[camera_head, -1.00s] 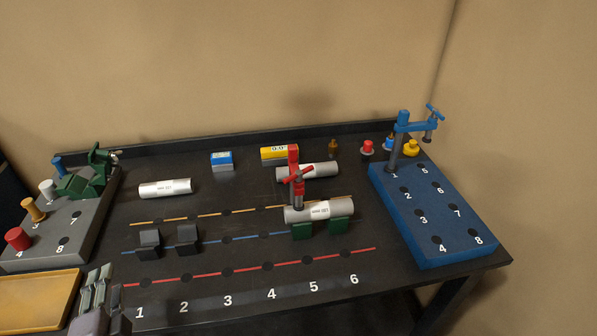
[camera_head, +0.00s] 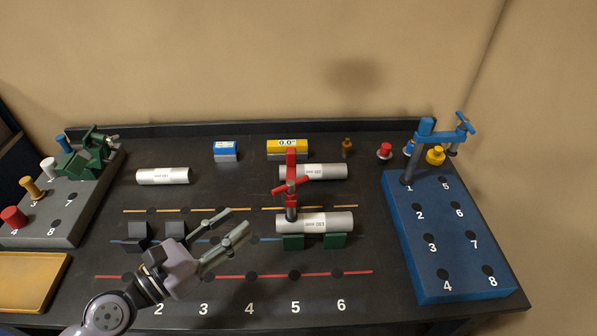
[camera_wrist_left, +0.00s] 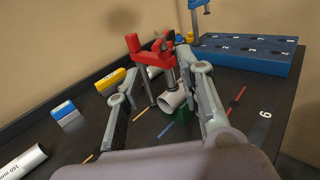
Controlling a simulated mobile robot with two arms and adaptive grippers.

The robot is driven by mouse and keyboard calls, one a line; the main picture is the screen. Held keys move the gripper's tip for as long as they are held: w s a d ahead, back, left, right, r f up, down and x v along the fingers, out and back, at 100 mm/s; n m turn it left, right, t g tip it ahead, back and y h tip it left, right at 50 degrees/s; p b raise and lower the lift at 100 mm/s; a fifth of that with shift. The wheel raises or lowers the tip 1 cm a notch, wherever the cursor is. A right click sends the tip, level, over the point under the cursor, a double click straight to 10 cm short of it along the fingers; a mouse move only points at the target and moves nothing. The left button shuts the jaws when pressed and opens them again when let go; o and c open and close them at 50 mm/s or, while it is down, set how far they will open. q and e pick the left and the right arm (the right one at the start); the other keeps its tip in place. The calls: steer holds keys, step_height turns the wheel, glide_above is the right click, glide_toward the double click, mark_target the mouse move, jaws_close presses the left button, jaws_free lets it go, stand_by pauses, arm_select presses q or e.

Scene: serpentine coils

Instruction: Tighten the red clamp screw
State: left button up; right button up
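The red clamp (camera_head: 291,158) stands by the grey cylinder (camera_head: 330,222), its red T-handled screw (camera_head: 290,187) above the cylinder's left end. I cannot tell how firmly the screw presses. The cylinder rests on two green V-blocks (camera_head: 294,242). My left gripper (camera_head: 237,225) is open and empty, left of the cylinder, with its fingers pointing right. In the left wrist view, the red clamp (camera_wrist_left: 152,60) shows between the open fingers (camera_wrist_left: 157,70), beyond them. The cylinder's end (camera_wrist_left: 172,100) shows there too. My right gripper is not in view.
A blue board (camera_head: 440,240) with a blue clamp (camera_head: 440,135) stands at the right. Dark V-blocks (camera_head: 175,230) lie near my left arm. The front right is clear.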

mark_target(288, 185)
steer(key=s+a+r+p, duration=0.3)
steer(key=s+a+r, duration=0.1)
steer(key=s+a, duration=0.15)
arm_select(q)
steer(key=p+x, duration=0.2)
steer(key=x, duration=1.3)
steer(key=shift+s, duration=0.1)
steer(key=shift+w+d, duration=0.35)
steer(key=shift+d, duration=0.05)
jaws_close()
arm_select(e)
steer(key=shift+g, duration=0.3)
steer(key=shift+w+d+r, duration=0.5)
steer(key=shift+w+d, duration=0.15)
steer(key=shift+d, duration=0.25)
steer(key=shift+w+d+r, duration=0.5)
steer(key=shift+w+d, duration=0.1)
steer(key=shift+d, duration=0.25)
